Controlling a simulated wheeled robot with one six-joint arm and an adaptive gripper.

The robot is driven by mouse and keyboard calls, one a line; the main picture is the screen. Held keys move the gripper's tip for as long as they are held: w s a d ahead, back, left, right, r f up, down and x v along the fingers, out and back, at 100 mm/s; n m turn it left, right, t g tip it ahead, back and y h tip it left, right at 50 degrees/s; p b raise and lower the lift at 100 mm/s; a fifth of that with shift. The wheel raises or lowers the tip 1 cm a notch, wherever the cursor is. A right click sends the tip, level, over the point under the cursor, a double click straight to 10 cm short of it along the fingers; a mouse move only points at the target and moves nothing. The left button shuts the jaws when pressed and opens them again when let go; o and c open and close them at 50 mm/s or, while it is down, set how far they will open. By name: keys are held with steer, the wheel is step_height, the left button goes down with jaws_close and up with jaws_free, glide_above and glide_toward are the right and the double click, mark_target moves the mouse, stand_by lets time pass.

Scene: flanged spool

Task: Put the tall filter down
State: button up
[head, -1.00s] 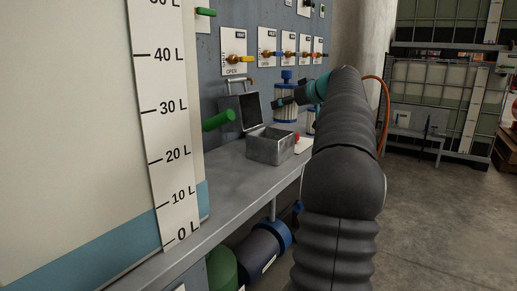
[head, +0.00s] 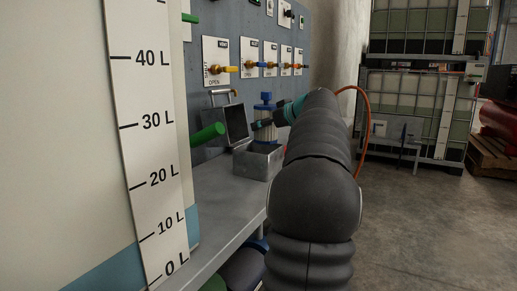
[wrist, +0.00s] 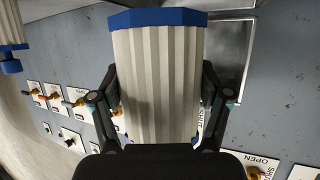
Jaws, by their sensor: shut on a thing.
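The tall filter (head: 262,118) has white pleats and blue end caps. My gripper (head: 266,124) is shut on its sides and holds it upright. In the head view its lower end shows at the mouth of an open metal box (head: 257,163). I cannot tell whether it touches the box. In the wrist view the pleated filter (wrist: 157,75) fills the middle between the two fingers of my gripper (wrist: 160,95). That view is upside down, with a blue cap at its top edge.
The box's raised lid (head: 237,124) stands behind it. A green handle (head: 208,134) juts out at left, beside a tank with a litre scale (head: 150,125). Valves line the panel (head: 240,28). Another blue-ended filter (wrist: 10,30) shows at the wrist view's edge. The bench front (head: 215,205) is clear.

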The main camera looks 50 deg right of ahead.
mark_target(264, 141)
steer(key=a, duration=0.1)
steer(key=a+f, duration=0.1)
steer(key=shift+w+a+f, duration=0.25)
steer(key=shift+a+f, duration=0.05)
steer(key=shift+a, duration=0.1)
steer(key=shift+f+b, duration=0.3)
steer(key=shift+f, duration=1.75)
steer(key=shift+f+b, duration=0.6)
steer(key=shift+b, duration=0.45)
steer(key=o, duration=1)
steer(key=shift+f, duration=0.1)
steer(key=shift+o, duration=0.2)
